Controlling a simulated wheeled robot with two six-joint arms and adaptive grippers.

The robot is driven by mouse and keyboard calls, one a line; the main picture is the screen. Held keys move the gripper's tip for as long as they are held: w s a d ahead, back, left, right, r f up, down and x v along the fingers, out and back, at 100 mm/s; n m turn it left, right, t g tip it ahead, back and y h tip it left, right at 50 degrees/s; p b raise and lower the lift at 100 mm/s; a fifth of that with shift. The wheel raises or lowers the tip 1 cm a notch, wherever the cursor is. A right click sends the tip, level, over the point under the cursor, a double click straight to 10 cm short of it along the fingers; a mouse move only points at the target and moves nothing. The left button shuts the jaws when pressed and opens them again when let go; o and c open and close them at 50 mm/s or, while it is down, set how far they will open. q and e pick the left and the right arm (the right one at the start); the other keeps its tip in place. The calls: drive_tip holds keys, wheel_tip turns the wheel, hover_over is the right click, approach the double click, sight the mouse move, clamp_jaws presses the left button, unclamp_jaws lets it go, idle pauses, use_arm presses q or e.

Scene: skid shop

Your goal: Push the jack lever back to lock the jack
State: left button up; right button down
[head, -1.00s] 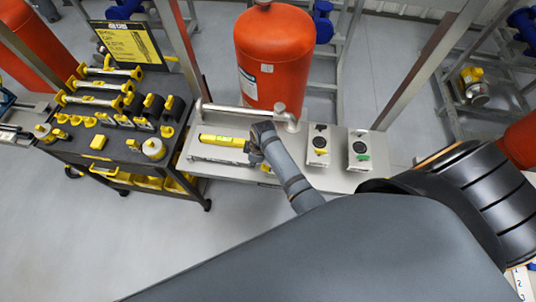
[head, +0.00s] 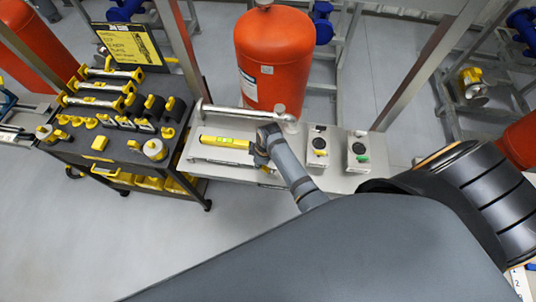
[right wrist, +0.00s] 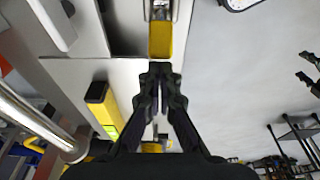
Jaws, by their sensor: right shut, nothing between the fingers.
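My right gripper (head: 260,162) is over the front edge of the pale metal skid (head: 225,165), partly hidden by its own arm in the head view. In the right wrist view its fingers (right wrist: 160,72) are shut and empty. Just beyond the fingertips is a yellow block on a metal part (right wrist: 160,40), which looks like the jack lever. Whether the tips touch it I cannot tell. In the head view the jack is hidden or too small to make out. My left gripper is not in view.
A yellow spirit level (head: 224,142) lies on the skid, beside a metal pipe (head: 245,112). An orange tank (head: 272,60) rises behind. A dark tool cart (head: 120,150) stands at the left. Grey floor lies in front.

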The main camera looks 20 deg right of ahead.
sight(266, 169)
drive_tip(key=shift+s+d+r, duration=0.1)
drive_tip(key=shift+s+d, duration=0.1)
drive_tip(key=shift+d, duration=0.15)
drive_tip(key=shift+s, duration=0.1)
drive_tip(key=shift+d, duration=0.1)
drive_tip(key=shift+s+d+f, duration=0.2)
drive_tip(key=shift+s+d, duration=0.1)
drive_tip(key=shift+s+d+r, duration=0.1)
drive_tip(key=shift+s+d, duration=0.4)
drive_tip(key=shift+d, duration=0.4)
